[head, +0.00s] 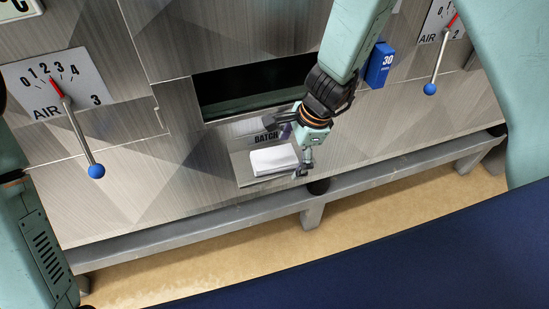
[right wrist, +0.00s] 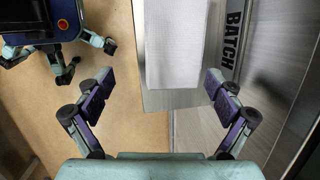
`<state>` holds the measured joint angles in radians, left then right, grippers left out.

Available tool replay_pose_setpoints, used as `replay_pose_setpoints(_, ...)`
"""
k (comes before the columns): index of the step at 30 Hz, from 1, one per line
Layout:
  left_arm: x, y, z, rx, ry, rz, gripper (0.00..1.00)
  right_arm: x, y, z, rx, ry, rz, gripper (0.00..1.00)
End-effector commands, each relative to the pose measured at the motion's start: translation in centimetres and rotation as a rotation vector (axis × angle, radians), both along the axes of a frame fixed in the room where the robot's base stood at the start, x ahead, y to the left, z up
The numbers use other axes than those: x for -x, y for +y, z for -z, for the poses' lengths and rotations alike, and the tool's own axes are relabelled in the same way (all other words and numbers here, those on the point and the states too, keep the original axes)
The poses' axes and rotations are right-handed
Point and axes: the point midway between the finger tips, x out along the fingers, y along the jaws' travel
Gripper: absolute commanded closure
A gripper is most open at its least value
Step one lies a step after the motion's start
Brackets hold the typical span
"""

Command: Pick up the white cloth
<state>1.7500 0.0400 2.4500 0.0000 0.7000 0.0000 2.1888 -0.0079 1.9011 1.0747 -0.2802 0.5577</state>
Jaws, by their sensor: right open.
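The white cloth (head: 273,160) is a folded stack lying on a small metal shelf (head: 243,177) below the dark opening in the head view. In the right wrist view the white cloth (right wrist: 174,45) is a pale block at the top middle. My right gripper (head: 286,147) is beside the cloth at its right and back edge in the head view. In the right wrist view my right gripper (right wrist: 157,90) is open, its two fingers apart on either side of the cloth's line, with nothing between the tips. My left gripper is not in view.
A dark slot (head: 250,88) opens in the metal panel above the shelf. Two levers with blue knobs (head: 96,171) stand out from the panel at left and right. A blue box marked 30 (head: 380,65) is on the panel. A grey ledge (head: 200,225) runs along the bottom.

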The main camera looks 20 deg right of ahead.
Motion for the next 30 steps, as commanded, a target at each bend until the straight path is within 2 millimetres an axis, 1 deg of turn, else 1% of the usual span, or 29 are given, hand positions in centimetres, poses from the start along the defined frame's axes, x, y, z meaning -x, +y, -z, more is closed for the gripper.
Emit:
replay_pose_setpoints(1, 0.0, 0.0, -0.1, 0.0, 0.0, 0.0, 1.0, -0.4, 0.8, 0.0, 0.002, 0.0, -0.005, 0.07)
replay_pose_setpoints(6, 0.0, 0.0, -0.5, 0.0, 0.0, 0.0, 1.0, -1.6, 2.8, 0.0, 0.001, 0.0, -0.004, 0.07)
replay_pose_setpoints(10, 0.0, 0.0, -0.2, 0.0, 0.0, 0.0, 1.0, -1.7, 2.9, 1.1, -0.001, 0.002, 0.0, 0.07)
replay_pose_setpoints(17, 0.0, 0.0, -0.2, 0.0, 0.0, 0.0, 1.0, -1.7, 2.9, 1.2, -0.001, 0.0, 0.0, 0.07)
replay_pose_setpoints(20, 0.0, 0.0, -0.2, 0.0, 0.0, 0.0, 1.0, -1.7, 2.9, 1.2, -0.001, 0.0, 0.0, 0.14)
replay_pose_setpoints(30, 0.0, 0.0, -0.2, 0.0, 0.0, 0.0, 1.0, -1.7, 2.9, 1.1, 0.0, 0.0, 0.0, 0.43)
